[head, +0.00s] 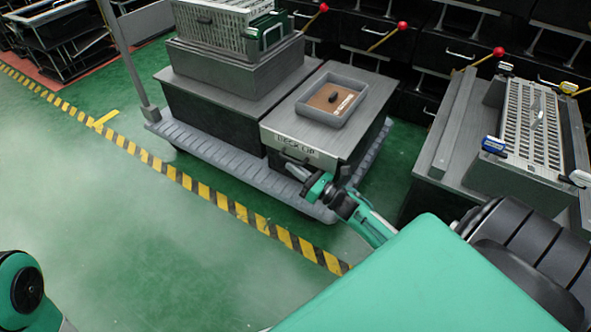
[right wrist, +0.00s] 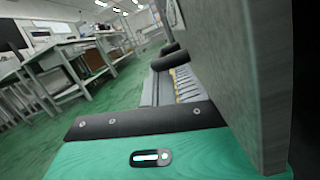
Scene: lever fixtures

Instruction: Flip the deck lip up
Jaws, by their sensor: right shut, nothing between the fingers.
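A pale strip labelled "DECK LIP" (head: 298,147) runs along the front top edge of a dark box with a grey top (head: 372,97), in the head view. My right gripper (head: 289,165) is shut and empty, just below the left part of this strip. Whether it touches the strip or box cannot be told. In the right wrist view, my gripper (right wrist: 171,55) points away from the camera beside a large grey panel (right wrist: 225,75) close on the right; which part of the fixture this is cannot be told. My left gripper is out of view.
The box stands on a grey platform (head: 215,150) with an upright post. A tray (head: 333,101) holding a small dark item sits on the box. Another fixture (head: 530,135) stands at the right. Green floor bordered by a striped line (head: 205,191) is open at the left.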

